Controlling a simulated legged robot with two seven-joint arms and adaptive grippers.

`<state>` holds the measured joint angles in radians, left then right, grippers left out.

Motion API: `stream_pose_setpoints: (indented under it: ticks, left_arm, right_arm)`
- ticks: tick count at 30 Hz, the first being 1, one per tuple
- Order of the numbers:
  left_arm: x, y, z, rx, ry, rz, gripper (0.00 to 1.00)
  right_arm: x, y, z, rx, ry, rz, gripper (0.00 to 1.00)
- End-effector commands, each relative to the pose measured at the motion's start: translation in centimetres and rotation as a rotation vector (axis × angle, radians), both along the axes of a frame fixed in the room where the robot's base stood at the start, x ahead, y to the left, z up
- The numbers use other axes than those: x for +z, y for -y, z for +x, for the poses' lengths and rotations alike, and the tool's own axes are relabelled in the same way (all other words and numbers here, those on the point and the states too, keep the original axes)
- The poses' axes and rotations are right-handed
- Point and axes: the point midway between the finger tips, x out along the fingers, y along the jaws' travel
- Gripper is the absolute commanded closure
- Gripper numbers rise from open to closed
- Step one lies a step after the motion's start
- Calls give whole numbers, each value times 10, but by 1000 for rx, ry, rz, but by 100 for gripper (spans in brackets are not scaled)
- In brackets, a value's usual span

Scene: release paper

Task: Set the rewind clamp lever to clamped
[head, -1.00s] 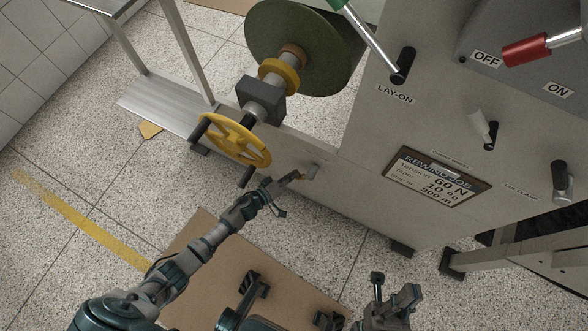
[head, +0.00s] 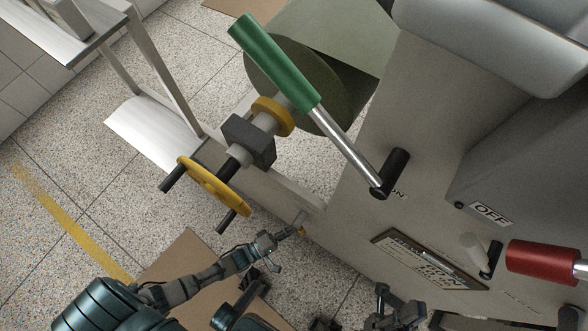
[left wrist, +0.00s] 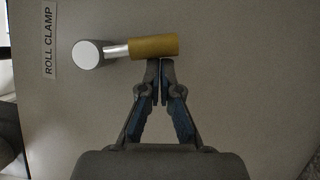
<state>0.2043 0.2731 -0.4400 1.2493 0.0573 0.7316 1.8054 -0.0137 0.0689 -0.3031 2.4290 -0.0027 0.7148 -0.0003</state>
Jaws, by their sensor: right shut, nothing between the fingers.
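The yellow-gripped lever shows in the left wrist view, its yellow grip (left wrist: 154,46) to the right of a pale round hub (left wrist: 88,54), beside a ROLL CLAMP label (left wrist: 49,42). In the head view its yellow end (head: 301,231) is small and lies below the hub (head: 301,218), low on the grey machine panel. My left gripper (left wrist: 160,63) has its fingertips nearly together at the lower edge of the yellow grip; the grip is not between them. I cannot tell whether they touch it. My right gripper (head: 400,301) is shut and empty near the bottom of the head view.
A yellow handwheel (head: 212,188) stands left of the lever. A green-handled lever (head: 274,62) and a red-handled lever (head: 541,257) project from the machine. A job board (head: 430,260) is on the panel. Brown cardboard (head: 185,255) lies on the floor.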

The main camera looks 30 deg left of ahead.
Motion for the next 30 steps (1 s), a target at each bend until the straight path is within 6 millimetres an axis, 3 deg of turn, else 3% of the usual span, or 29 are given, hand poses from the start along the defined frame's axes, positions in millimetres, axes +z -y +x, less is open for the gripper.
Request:
stream_pose_setpoints:
  ticks: [15,30]
  left_arm:
    - [1,29,-3,-5,0,2,100]
    - [4,34,-3,-5,1,2,100]
  right_arm:
    - [4,1,-3,-1,10,3,100]
    - [2,0,-1,0,4,1,100]
